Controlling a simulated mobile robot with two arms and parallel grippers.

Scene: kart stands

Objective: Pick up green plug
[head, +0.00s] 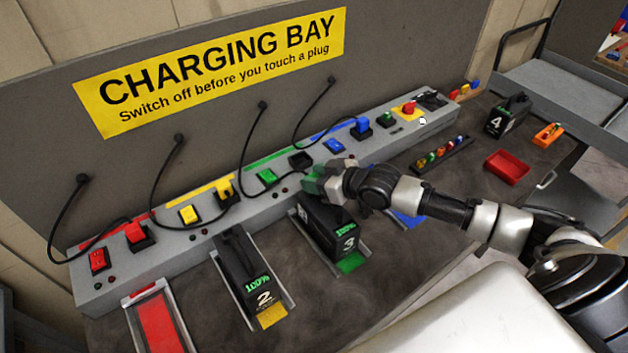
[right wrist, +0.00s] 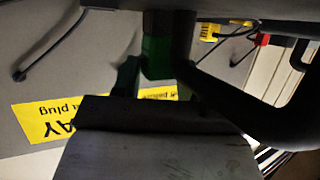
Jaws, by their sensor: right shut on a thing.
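The green plug (head: 313,179) is between the fingers of my right gripper (head: 326,183), partly hidden by them in the head view. The gripper is shut on it, just in front of the green charging station and above the back of battery 3. The black socket (head: 301,160) beside the green switch (head: 267,177) is uncovered, and the plug is apart from it. In the right wrist view, dark green parts (right wrist: 156,57) show at the gripper, dim and partly hidden. My left gripper is not in view.
Battery 3 (head: 327,224) stands right below the gripper, with battery 2 (head: 243,262) to its left. The red plug (head: 137,235), yellow plug (head: 226,188) and blue plug (head: 362,127) sit along the grey charging strip. Black cables hang from the back panel.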

